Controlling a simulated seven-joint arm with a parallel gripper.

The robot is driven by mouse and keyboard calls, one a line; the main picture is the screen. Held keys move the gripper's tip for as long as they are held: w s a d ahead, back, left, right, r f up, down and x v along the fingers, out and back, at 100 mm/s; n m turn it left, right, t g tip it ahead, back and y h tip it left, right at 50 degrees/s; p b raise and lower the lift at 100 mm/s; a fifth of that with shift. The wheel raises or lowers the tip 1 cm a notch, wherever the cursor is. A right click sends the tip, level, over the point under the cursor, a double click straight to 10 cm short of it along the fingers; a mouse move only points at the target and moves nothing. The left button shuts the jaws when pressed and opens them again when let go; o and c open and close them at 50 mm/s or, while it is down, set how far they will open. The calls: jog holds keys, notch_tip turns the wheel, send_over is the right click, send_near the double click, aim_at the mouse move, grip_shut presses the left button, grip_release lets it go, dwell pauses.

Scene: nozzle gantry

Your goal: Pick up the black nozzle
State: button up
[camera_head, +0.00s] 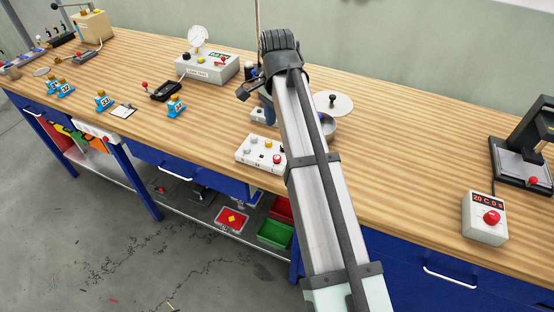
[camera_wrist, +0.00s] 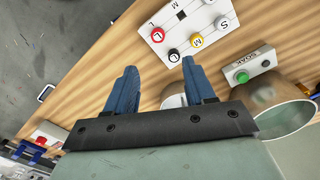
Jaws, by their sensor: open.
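A small black round-topped piece (camera_wrist: 174,55), which looks like the black nozzle, sits on a white panel (camera_wrist: 208,14) in the wrist view. Red and yellow pieces sit near it, with letters S, M and L printed beside them. The white panel (camera_head: 250,158) also shows in the head view, left of my arm, but the black piece is too small to make out there. My gripper (camera_wrist: 159,67) is open and empty, with its blue fingers spread apart. In the wrist view the black piece appears just beyond the right fingertip, apart from it.
A box marked SOAK with a green button (camera_wrist: 242,76) and a metal bowl (camera_wrist: 288,122) stand close to my gripper. A pale disc with a black knob (camera_head: 333,99) lies behind my arm. A timer box (camera_head: 484,219) stands at right. Bare wood lies left of the panel.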

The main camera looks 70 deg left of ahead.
send_over(277, 157)
jog(key=f, duration=0.6)
jog(key=shift+w+a, duration=0.25)
jog(key=shift+a, duration=0.05)
jog(key=shift+s+d+f, duration=0.15)
jog(key=shift+f, duration=1.15)
jog(key=shift+s+d+f, duration=0.1)
jog(key=shift+d+f, duration=0.05)
jog(key=shift+f, duration=1.1)
jog(key=shift+c, duration=0.5)
grip_shut()
